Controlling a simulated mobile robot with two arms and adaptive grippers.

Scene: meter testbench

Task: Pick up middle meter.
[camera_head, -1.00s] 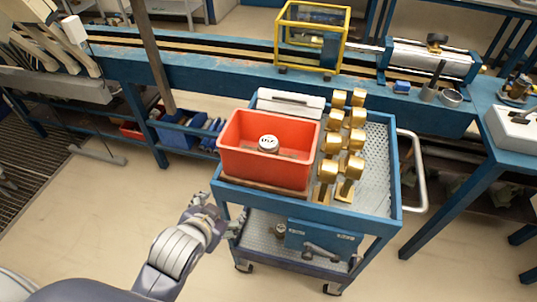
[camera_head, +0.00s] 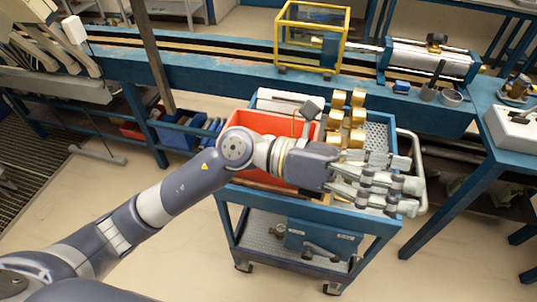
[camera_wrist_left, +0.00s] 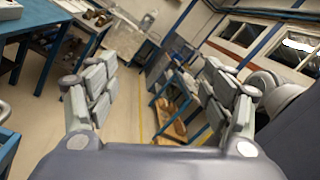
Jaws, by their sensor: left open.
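Several brass-coloured meters (camera_head: 357,118) stand in two columns on the blue cart, right of the red bin. The far ones show in the head view; the nearest are hidden behind my left gripper. I cannot tell for certain which one is the middle meter. My left gripper (camera_head: 408,187) is over the front right of the cart, to the right of and nearer than the visible meters, its fingers pointing right. In the left wrist view, its fingers (camera_wrist_left: 160,92) are spread apart with nothing between them. My right gripper is not in view.
The red bin (camera_head: 245,120) is partly covered by my left arm. The blue cart (camera_head: 330,223) has a handle at its right. A blue bench (camera_head: 220,70) with a yellow-framed box (camera_head: 312,38) runs behind. A blue table stands at the right.

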